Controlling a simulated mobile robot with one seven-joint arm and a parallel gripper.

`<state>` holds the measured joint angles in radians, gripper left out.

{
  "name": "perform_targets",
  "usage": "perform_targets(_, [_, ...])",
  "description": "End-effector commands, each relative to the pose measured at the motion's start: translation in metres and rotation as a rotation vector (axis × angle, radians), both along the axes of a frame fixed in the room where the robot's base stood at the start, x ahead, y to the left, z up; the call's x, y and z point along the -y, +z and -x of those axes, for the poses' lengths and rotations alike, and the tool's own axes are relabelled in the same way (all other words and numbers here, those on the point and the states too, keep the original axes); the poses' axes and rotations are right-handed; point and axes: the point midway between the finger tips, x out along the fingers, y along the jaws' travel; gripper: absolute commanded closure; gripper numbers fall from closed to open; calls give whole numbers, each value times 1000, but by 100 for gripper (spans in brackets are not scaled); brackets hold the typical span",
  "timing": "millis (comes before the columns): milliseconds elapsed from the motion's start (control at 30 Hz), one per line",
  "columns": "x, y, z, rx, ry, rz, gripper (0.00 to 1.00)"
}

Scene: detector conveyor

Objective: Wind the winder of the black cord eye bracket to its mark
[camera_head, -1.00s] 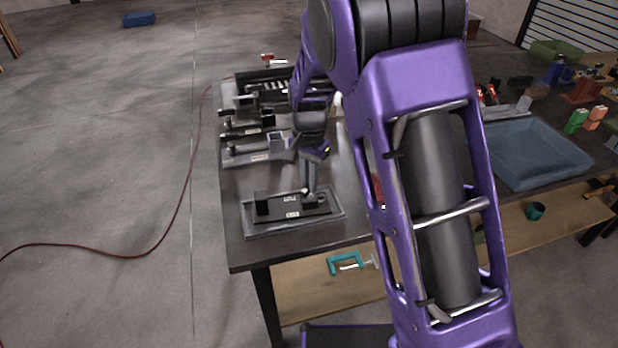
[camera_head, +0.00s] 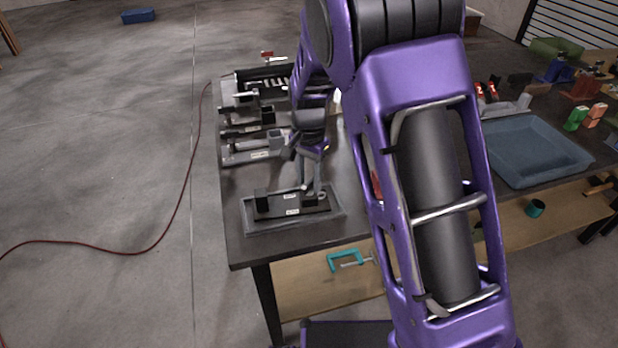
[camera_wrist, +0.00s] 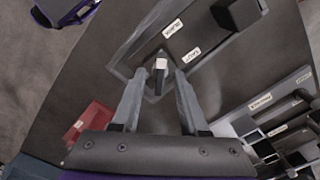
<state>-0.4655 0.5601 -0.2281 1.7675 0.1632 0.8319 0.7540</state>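The black cord eye bracket (camera_head: 275,212) is a long dark plate with white labels and an upright black block at its left end. It lies in a shallow grey tray (camera_head: 245,229) at the near-left table corner. In the wrist view its labelled plate (camera_wrist: 181,40) runs to the upper right. The winder (camera_wrist: 160,72), a small dark piece with a pale top face, shows between my fingertips. My gripper (camera_head: 311,190) points down over the bracket's right end. In the wrist view my gripper (camera_wrist: 162,76) is open, with gaps beside the winder. The winder's mark cannot be made out.
Other dark and grey fixtures (camera_head: 255,150) stand behind the bracket on the same table. A blue-grey bin (camera_head: 535,150) stands to the right. A red block (camera_wrist: 90,122) lies left of my gripper in the wrist view. A teal clamp (camera_head: 345,260) lies on the lower shelf.

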Motion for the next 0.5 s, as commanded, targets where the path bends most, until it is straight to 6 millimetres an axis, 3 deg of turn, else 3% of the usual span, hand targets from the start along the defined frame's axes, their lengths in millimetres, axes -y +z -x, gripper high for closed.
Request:
perform_targets(267, [0,8,-1,3,1,-1,56])
perform_targets(500, [-1,56,-1,5,1,-2,56])
